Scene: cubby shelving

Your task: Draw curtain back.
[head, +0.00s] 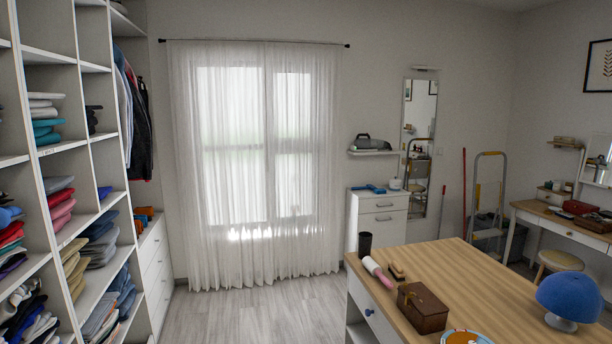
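A sheer white curtain (240,247) hangs from a dark rod (255,42) on the far wall. It spans the whole window and reaches almost to the floor. The window (232,145) shows through the fabric as bright panes with a dividing frame. The curtain looks like one continuous spread of folds; I cannot tell whether it is one panel or two. Neither of my grippers is in the head view.
Cubby shelving (78,235) with folded clothes lines the left side. A wooden-topped table (470,285) with a brown box (423,307) and a blue dome-shaped object (568,297) fills the right foreground. The grey floor (250,310) before the curtain is clear.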

